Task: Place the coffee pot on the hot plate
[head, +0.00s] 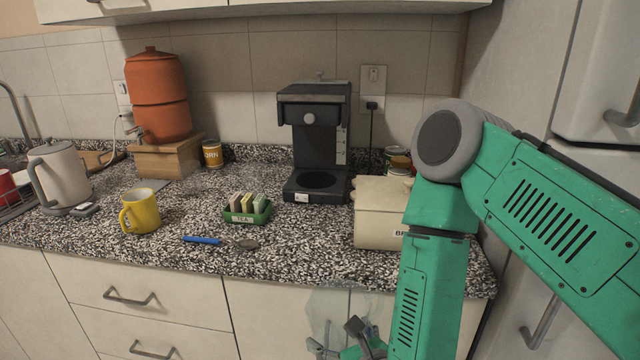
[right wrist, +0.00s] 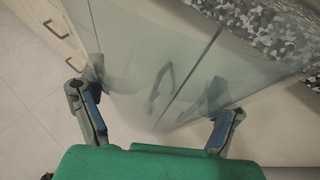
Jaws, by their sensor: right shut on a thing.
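The black coffee maker (head: 318,120) stands on the counter against the wall. Its round dark hot plate (head: 319,180) is bare. The clear glass coffee pot (head: 325,302) is below the counter's front edge, in front of the drawers. My right gripper (head: 350,345) is shut on it, low in the head view. In the right wrist view, the see-through pot (right wrist: 150,75) fills the space between the two spread fingers of the gripper (right wrist: 155,112). The pot's handle is hard to make out. My left gripper is not in view.
A cream bread box (head: 380,222) stands right of the coffee maker. A green tea tray (head: 248,212), a blue-handled spoon (head: 215,241) and a yellow mug (head: 140,211) lie to its left. The counter front before the coffee maker (head: 300,245) is clear.

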